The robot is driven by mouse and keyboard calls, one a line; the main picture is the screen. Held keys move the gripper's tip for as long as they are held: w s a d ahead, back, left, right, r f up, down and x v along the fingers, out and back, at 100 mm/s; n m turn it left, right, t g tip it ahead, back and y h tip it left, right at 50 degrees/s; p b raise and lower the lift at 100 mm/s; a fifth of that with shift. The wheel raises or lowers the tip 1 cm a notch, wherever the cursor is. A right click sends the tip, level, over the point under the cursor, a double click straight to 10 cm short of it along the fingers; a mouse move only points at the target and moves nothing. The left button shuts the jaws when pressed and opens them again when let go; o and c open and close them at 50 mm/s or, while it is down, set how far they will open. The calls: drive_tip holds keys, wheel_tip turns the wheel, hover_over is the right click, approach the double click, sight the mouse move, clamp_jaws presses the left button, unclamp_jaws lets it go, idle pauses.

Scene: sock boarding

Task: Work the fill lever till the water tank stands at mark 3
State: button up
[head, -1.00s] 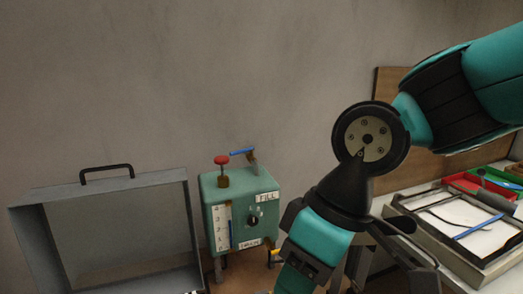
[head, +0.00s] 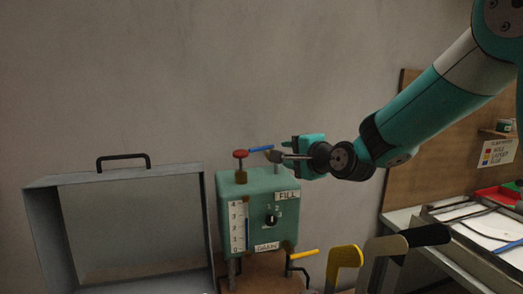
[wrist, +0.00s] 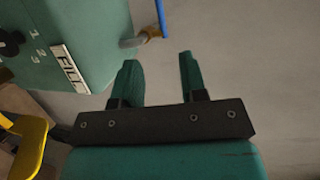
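The water tank (head: 262,187) is a green box on legs against the wall, with a FILL label (head: 287,196) on its front. Its white gauge (head: 238,228) carries marks from 0 to 4; a thin blue column reaches roughly mark 3, too small to read surely. The blue-handled lever (head: 261,149) stands on top at the back right; its blue bar (wrist: 162,18) also shows in the wrist view. My gripper (head: 292,156) is just right of the lever, pointing left. In the wrist view its fingers (wrist: 158,58) are apart, with nothing between them.
A red knob (head: 240,155) stands on the tank top, left of the lever. A dial (head: 271,218) is on the front. A yellow-handled lever (head: 303,254) sticks out low right. A grey open box (head: 40,240) stands left; a workbench (head: 400,217) is right.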

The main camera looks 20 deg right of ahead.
sight(259, 150)
drive_tip(key=p+x, duration=0.4)
drive_tip(key=x, duration=1)
drive_tip(key=shift+f, duration=0.1)
drive_tip(key=shift+c, duration=0.4)
clamp_jaws()
